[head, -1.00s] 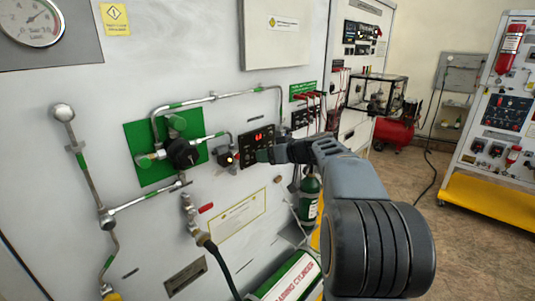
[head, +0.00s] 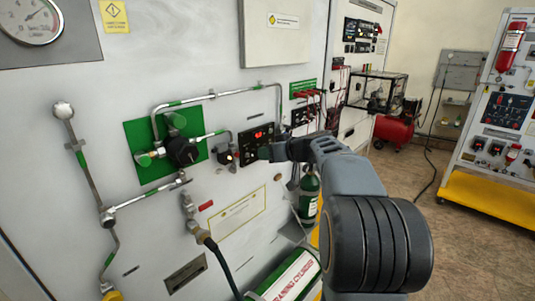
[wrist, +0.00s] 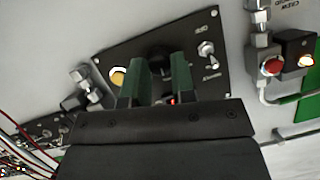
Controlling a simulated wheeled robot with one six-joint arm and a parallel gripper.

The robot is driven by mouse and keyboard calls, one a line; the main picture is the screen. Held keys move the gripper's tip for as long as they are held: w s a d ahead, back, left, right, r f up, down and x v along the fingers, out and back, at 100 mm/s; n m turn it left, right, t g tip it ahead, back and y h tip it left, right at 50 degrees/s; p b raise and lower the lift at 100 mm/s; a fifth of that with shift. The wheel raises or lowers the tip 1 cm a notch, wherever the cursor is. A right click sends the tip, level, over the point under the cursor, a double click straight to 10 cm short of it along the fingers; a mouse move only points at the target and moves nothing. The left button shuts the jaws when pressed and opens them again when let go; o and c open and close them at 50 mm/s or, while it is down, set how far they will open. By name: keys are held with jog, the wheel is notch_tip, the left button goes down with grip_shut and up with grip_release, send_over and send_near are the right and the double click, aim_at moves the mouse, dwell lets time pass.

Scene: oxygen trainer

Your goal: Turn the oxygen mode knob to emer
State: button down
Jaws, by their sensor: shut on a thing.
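The oxygen panel is a small black plate with a red lit readout on the white wall, left of my gripper in the head view (head: 257,134). It also shows in the wrist view (wrist: 215,75), tilted. The mode knob (wrist: 159,56) looks black and round and sits between my two green fingers. My gripper (wrist: 160,82) is shut on it, though the fingers hide much of it. In the head view my gripper (head: 266,153) is at the panel's lower right. The knob's pointer and most markings are too hidden or small to read.
An amber lamp (wrist: 118,77) and a toggle switch (wrist: 206,48) flank the knob. A red button (wrist: 272,66) sits on a neighbouring box. Pipes, a green plate (head: 135,132) and a green cylinder (head: 309,190) are nearby.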

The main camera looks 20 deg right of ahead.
jog(key=shift+f, duration=0.1)
jog(key=shift+w+d+f+m+y+b, duration=0.15)
jog(key=shift+m+y+b, duration=1.15)
jog(key=shift+m, duration=0.65)
jog(key=shift+s+d+f+m+y+b, duration=0.1)
jog(key=shift+m+y+b, duration=1.15)
jog(key=shift+m, duration=0.7)
jog(key=shift+r, duration=0.1)
jog(key=c, duration=1)
grip_release()
jog(key=shift+o, duration=0.2)
